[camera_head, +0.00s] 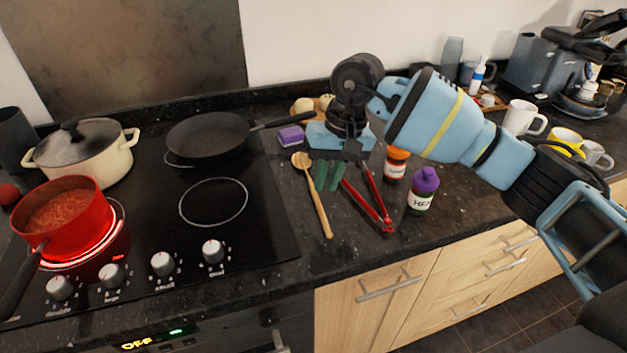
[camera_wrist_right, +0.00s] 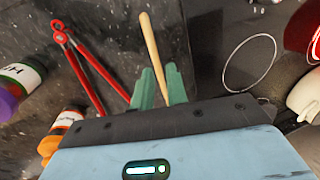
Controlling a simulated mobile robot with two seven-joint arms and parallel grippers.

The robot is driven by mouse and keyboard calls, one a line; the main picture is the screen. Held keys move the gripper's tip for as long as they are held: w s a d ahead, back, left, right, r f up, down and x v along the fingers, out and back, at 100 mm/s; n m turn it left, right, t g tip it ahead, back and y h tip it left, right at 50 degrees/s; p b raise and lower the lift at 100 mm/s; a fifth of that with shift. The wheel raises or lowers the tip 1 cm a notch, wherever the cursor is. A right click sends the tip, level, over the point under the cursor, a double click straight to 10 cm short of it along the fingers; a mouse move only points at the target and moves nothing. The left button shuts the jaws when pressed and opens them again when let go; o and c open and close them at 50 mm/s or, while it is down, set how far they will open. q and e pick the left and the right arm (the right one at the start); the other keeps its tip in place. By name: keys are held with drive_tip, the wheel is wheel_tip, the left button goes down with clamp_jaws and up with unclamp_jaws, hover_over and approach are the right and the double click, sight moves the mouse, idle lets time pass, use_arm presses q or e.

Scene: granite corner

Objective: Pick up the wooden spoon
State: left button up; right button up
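The wooden spoon (camera_head: 316,199) lies on the dark granite counter beside the hob, its bowl toward the back and its handle toward the front edge. My right gripper (camera_head: 328,176) points down just right of the spoon in the head view. Its two green fingers are apart, with nothing held between them. In the right wrist view, the spoon's handle (camera_wrist_right: 151,51) runs up between and beyond the open fingertips (camera_wrist_right: 160,78). The spoon's bowl is hidden there by the gripper body. My left gripper is not in view.
Red tongs (camera_head: 372,205) lie right of the spoon, with an orange-lidded jar (camera_head: 396,164) and a purple-capped bottle (camera_head: 423,191) beyond. A purple sponge (camera_head: 290,135) is behind. Left is the hob with a black pan (camera_head: 208,137), a cream pot (camera_head: 84,155) and a red pot (camera_head: 66,219) on a glowing ring.

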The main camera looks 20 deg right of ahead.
sight(322, 212)
drive_tip(key=shift+w+d+f, duration=0.15)
drive_tip(key=shift+d+f, duration=0.05)
drive_tip(key=shift+f, duration=0.8)
drive_tip(key=shift+p+x, duration=0.7)
drive_tip(key=shift+x, duration=1.9)
drive_tip(key=shift+d, duration=0.1)
drive_tip(key=shift+c, duration=0.3)
drive_tip(key=shift+c, duration=1.2)
clamp_jaws()
drive_tip(key=shift+r, duration=0.1)
